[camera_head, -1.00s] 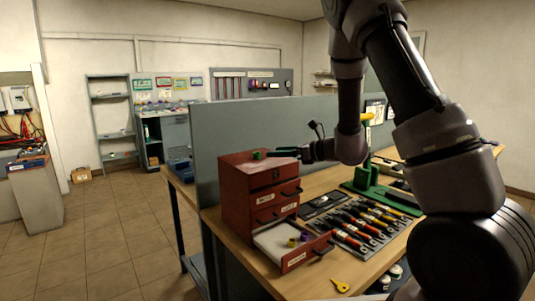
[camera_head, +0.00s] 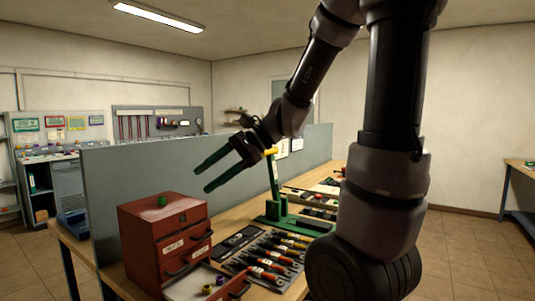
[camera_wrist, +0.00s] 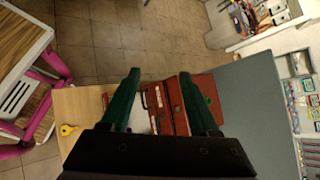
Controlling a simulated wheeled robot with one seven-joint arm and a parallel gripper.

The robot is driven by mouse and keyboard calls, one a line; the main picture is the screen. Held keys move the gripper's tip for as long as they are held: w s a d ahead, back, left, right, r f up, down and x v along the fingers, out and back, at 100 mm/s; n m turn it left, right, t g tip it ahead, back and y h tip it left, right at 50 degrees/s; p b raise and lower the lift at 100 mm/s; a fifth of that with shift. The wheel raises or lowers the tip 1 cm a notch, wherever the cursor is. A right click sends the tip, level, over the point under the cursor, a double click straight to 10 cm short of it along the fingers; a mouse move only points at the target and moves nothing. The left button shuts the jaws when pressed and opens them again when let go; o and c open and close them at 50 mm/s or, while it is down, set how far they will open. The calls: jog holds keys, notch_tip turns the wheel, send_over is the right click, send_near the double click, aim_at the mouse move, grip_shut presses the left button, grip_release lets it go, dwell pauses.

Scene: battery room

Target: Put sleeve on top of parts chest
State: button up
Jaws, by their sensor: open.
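The red parts chest (camera_head: 135,240) stands on the workbench against the grey partition. A small green sleeve (camera_head: 162,200) rests on its top, apart from my gripper; it also shows in the wrist view (camera_wrist: 208,101). The chest's bottom drawer (camera_head: 236,287) is pulled out, with a purple sleeve (camera_head: 206,289) and a yellow one inside. My gripper (camera_head: 201,180), with long green fingers, is open and empty. It hangs in the air above and to the right of the chest top.
The grey partition (camera_head: 110,175) runs behind the chest. Several screwdrivers (camera_head: 265,262) lie in a rack to the chest's right, with a green stand (camera_head: 275,210) behind them.

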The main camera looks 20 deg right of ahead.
jog(key=s+d+r+n+t+h, duration=0.2)
jog(key=s+d+n+h, duration=0.1)
jog(key=d, duration=0.3)
jog(key=s+d+r+n+t+h, duration=0.3)
jog(key=d+n+h, duration=0.1)
jog(key=d+h, duration=0.1)
jog(key=shift+s+d+r+n+h, duration=0.25)
jog(key=shift+s+d+n+h, duration=0.15)
jog(key=shift+d, duration=0.1)
dwell(0.5)
